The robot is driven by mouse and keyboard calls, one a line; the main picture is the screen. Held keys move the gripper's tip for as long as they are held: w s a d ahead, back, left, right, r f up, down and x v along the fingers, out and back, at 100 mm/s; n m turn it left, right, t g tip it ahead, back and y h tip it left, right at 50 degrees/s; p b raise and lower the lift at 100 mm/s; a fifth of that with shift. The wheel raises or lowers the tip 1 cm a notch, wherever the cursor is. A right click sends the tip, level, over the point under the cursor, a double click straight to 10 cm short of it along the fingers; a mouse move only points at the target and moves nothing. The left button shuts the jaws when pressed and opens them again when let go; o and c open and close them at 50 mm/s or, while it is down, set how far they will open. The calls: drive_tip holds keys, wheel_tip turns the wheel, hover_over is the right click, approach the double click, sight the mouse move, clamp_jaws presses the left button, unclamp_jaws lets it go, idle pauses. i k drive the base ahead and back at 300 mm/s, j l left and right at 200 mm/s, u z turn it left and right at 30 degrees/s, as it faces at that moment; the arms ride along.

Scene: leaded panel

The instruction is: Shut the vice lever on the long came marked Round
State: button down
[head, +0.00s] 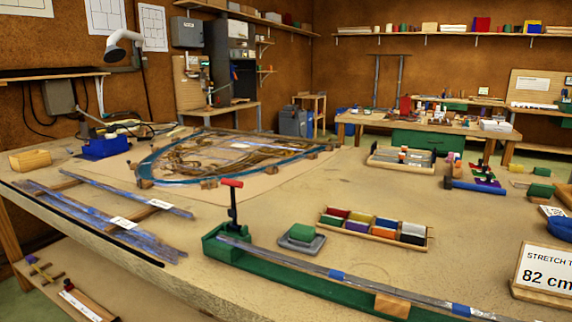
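A green lead vice (213,244) stands at the near middle of the bench, at the left end of a long green board (285,279). Its lever (233,208) is a dark upright bar with a red grip (232,183) on top, and it points up. A long grey came (290,262) with blue bands runs from the vice along the board to the lower right. Its left end is at the vice; I cannot tell whether the jaws press on it. No Round mark is readable on it. My gripper is not in view.
More long cames (95,215) with white tags lie at the left. A wooden block (392,306) is by the board. Behind are a green pad (302,233), a tray of coloured blocks (374,228) and an 82 cm sign (545,272). The leaded panel (225,155) lies further back.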

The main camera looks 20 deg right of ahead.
sight(232, 212)
drive_tip(key=i+j+z, duration=0.15)
drive_tip(key=z, duration=0.3)
drive_tip(key=i+j+z, duration=0.3)
drive_tip(key=z, duration=0.15)
